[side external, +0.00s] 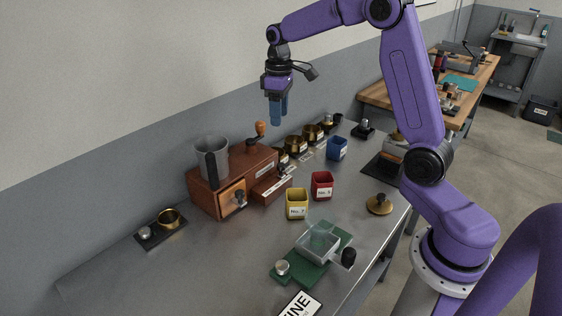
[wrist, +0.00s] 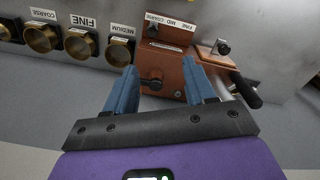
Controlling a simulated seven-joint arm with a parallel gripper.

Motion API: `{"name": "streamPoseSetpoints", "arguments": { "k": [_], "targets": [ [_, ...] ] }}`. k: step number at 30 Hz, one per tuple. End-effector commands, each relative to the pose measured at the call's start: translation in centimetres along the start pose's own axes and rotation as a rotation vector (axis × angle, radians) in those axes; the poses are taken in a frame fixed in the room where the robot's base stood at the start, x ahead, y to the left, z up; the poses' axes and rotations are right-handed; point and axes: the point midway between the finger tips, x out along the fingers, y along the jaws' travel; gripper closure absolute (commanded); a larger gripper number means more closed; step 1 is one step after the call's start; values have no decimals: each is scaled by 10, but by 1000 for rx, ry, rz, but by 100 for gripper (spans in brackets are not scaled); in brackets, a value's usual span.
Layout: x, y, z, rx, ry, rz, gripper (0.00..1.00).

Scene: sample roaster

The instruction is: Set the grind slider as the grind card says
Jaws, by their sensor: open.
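The wooden grinder (side external: 240,172) stands on the steel bench against the wall. In the wrist view its reddish-brown body (wrist: 168,66) lies beyond and between my fingers. A scale strip (wrist: 170,21) on it carries the words FINE, MID and COARSE. A small dark knob (wrist: 152,31) shows by the strip; its exact setting is too small to tell. A white card (side external: 299,304) at the bottom edge of the side view is cut off and shows "INE". My gripper (side external: 278,116) is open and empty, pointing down above the bench behind the grinder; it also shows in the wrist view (wrist: 160,70).
Brass cups (wrist: 83,43) with coarse, fine and medium labels line the wall. Yellow (side external: 297,204), red (side external: 322,185) and blue (side external: 337,149) bins stand in front. A clear container (side external: 318,243) sits on a green board. The bench's left front is clear.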

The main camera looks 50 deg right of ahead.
Motion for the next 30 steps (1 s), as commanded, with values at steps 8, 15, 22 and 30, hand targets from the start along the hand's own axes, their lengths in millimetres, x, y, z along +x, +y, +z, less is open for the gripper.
{"name": "streamPoseSetpoints", "arguments": {
  "k": [8,15,22,30],
  "targets": [
    [10,18,0,27,-4,-2,45],
    [48,18,1,26,-6,-3,45],
    [92,17,1,26,-6,-3,45],
    [141,17,1,27,-6,-3,45]
  ]
}}
